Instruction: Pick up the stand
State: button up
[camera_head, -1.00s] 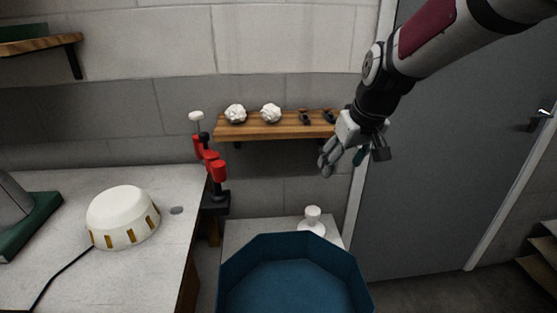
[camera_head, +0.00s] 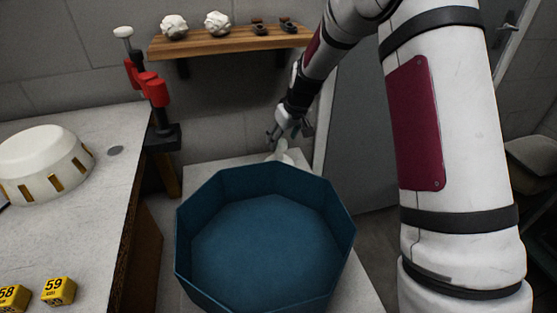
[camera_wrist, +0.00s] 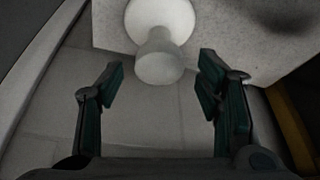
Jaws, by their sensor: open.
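The stand is a white piece with a round base and a narrower stem, on the pale table behind the blue tub. In the wrist view the stand (camera_wrist: 160,55) lies ahead, between and just beyond my fingertips. In the head view the stand (camera_head: 284,153) is partly hidden by my gripper and the tub rim. My gripper (camera_head: 288,130) is over it, fingers pointing down. In the wrist view my gripper (camera_wrist: 160,85) is open with nothing between its fingers. I cannot tell whether any finger touches the stand.
A large blue octagonal tub (camera_head: 190,235) stands in front of the stand. A wooden shelf (camera_head: 225,42) with white crumpled lumps is above. A red and black clamp device (camera_head: 152,90) stands left. A white lamp-like dome (camera_head: 45,160) and yellow markers (camera_head: 58,291) are on the left bench.

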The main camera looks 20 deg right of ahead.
aim_at(279, 150)
jog(key=b+x, duration=0.2)
jog(key=x, duration=0.5)
jog(key=shift+f, duration=0.25)
jog(key=c, duration=1.1)
